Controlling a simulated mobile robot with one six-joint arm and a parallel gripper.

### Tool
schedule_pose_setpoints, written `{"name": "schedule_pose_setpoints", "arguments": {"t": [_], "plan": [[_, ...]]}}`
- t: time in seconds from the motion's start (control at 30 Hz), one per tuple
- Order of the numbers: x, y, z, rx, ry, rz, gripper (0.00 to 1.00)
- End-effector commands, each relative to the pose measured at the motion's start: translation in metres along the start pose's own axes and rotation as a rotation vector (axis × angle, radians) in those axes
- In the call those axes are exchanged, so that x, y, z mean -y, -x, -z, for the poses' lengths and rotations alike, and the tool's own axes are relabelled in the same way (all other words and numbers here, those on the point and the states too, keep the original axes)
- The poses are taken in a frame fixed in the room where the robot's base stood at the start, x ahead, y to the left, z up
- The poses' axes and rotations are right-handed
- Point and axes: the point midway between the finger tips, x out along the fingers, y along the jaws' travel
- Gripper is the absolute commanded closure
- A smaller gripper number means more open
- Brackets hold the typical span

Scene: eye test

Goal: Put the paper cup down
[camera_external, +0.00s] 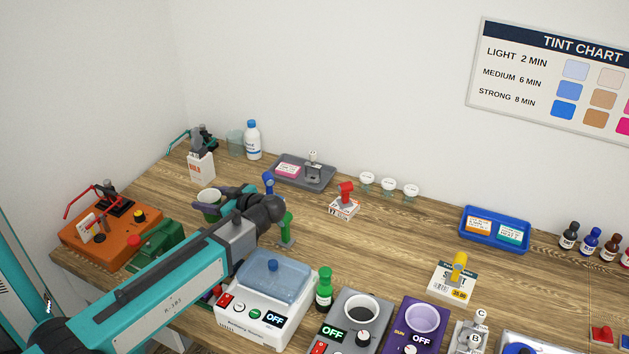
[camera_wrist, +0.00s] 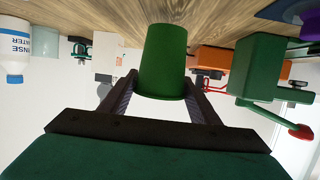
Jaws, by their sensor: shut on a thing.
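The paper cup is dark green outside with a pale inside. It shows in the external view (camera_external: 208,197) at the left part of the bench, and large in the wrist view (camera_wrist: 163,55), which is upside down. My gripper (camera_external: 212,203) is shut on the cup, with one dark finger on each side of it; the fingers also show in the wrist view (camera_wrist: 162,85). The cup looks upright, mouth up. Its base is close to the wooden bench (camera_external: 150,192); I cannot tell whether it touches.
An orange device (camera_external: 110,236) and a green device (camera_external: 158,246) stand left and in front of the cup. A white carton (camera_external: 201,166) and a rinse bottle (camera_external: 253,141) stand behind. A grey tray (camera_external: 318,178) lies to the right. Bare wood shows around the cup.

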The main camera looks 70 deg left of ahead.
Motion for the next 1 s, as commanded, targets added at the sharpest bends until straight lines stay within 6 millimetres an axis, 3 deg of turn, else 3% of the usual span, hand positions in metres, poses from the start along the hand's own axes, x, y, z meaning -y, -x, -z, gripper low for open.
{"name": "schedule_pose_setpoints", "arguments": {"t": [0.2,0.73,0.77,0.87,1.0], "plan": [[0.0,-0.005,-0.015,0.0,-0.001,-0.001,0.64],[0.0,-0.006,-0.02,0.0,0.001,-0.001,0.64],[0.0,-0.006,-0.02,0.0,0.001,-0.001,0.42],[0.0,-0.006,-0.019,0.0,0.001,-0.001,0.25],[0.0,-0.006,-0.019,0.0,0.001,-0.001,0.25]]}}
